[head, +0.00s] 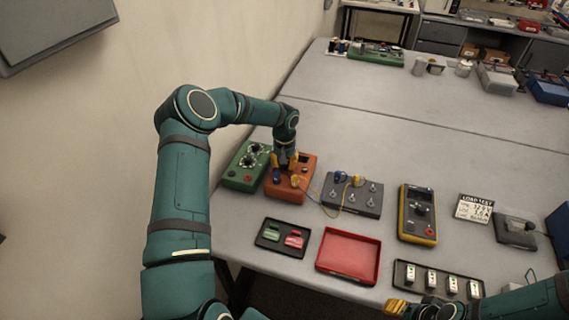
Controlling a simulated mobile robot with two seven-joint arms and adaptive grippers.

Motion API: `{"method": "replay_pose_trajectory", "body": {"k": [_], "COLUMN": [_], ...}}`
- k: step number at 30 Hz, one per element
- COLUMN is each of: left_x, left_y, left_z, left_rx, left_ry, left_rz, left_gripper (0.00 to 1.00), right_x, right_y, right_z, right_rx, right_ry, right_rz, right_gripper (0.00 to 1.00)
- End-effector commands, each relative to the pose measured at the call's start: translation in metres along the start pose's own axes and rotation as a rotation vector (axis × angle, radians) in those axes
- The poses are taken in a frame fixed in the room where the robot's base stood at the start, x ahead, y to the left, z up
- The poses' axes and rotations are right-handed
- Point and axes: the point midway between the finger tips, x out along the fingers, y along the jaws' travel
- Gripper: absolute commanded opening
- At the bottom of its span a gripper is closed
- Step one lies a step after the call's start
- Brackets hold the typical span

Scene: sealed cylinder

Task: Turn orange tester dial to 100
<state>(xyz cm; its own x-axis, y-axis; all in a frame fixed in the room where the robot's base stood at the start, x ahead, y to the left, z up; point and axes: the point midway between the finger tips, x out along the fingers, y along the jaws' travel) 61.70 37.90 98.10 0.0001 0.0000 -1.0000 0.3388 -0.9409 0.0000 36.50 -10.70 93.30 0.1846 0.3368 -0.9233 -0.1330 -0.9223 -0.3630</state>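The orange tester (284,191) sits on the grey table between a green box and a dark grey panel. My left gripper (285,164) points down over its upper part, at or just above its face. The gripper and its arm cover that part, so the dial and its setting cannot be read. The spacing of the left fingers is too small to judge. A blue part and a yellow part show on the tester just below the gripper.
A green box (247,164) with dials stands close on the left. A grey panel (352,194) with a wire is on the right, and a yellow-black meter (417,215) beyond it. A red tray (349,255) and a black tray (282,253) lie in front.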

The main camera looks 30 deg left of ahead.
Motion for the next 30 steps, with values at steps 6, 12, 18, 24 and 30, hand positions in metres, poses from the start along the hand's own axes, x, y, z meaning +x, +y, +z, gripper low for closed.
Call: {"method": "replay_pose_trajectory", "body": {"k": [6, 12, 18, 24, 30], "left_x": [0.000, 0.001, 0.001, -0.001, -0.001], "left_y": [0.000, 0.001, 0.000, 0.000, 0.000], "left_z": [0.000, -0.001, 0.000, 0.000, 0.000], "left_rx": [0.005, 0.111, 0.231, 0.258, 0.257], "left_ry": [0.000, 0.002, 0.001, 0.001, 0.001], "left_rz": [0.000, -0.001, -0.001, 0.001, 0.000], "left_gripper": [0.00, 0.00, 0.00, 0.00, 0.33], "right_x": [0.001, 0.010, 0.016, 0.016, 0.016], "right_y": [0.000, 0.004, 0.007, 0.007, 0.007], "right_z": [0.000, 0.002, 0.003, 0.003, 0.003], "right_rx": [0.000, 0.001, 0.003, 0.003, 0.003], "right_ry": [0.000, 0.001, 0.002, 0.002, 0.002], "right_rz": [0.000, 0.001, 0.001, 0.001, 0.001], "right_gripper": [0.43, 0.43, 0.43, 0.43, 0.43]}}
